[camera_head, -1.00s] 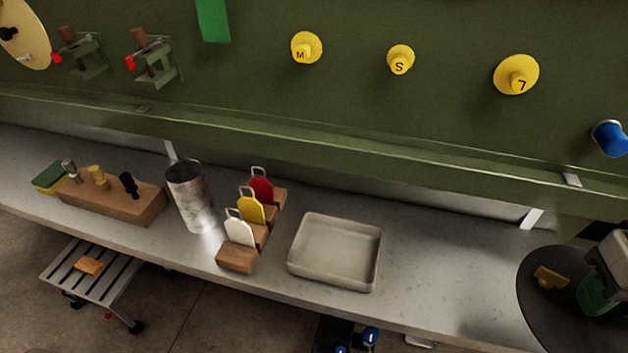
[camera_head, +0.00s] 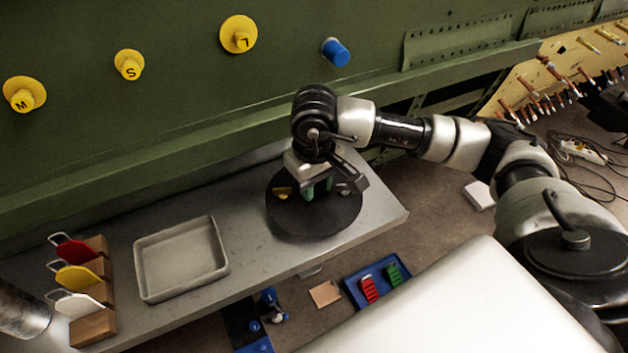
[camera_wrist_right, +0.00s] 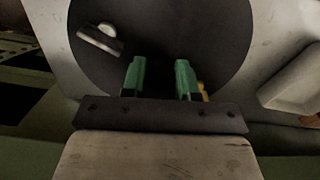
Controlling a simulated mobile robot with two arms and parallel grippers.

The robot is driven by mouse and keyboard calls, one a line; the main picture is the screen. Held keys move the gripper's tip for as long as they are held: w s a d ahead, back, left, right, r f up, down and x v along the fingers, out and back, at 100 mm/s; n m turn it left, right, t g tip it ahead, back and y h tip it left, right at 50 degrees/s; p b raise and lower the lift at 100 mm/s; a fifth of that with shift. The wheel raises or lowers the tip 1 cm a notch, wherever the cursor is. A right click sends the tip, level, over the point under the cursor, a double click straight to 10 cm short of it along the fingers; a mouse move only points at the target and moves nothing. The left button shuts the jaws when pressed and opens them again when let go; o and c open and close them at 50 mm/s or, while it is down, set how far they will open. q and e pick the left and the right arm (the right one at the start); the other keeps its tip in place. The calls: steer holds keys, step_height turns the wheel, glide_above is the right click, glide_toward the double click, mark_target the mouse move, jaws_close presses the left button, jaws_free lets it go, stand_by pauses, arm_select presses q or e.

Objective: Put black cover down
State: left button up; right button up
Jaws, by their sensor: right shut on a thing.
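The black cover (camera_head: 308,220) is a round dark disc at the right end of the grey bench in the head view. It fills the upper middle of the right wrist view (camera_wrist_right: 160,40). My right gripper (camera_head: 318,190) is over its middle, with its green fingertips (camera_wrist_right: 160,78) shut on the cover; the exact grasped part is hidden. The disc looks level. I cannot tell whether it touches the bench top. A small yellow piece (camera_head: 282,193) and a pale metal piece (camera_wrist_right: 100,38) show on its upper face. My left gripper is not in view.
A grey tray (camera_head: 222,245) stands on the bench (camera_head: 385,212) to the left of the cover. Red, yellow and white tags (camera_head: 75,277) stand further left. The green panel (camera_head: 180,110) with yellow and blue knobs rises behind. A blue tray (camera_head: 352,292) lies below the bench front.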

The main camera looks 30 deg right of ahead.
steer(key=shift+f, duration=0.35)
steer(key=shift+f, duration=0.1)
steer(key=o, duration=1)
step_height(320, 180, up, 12)
steer(key=shift+r+b, duration=0.1)
steer(key=shift+b, duration=0.8)
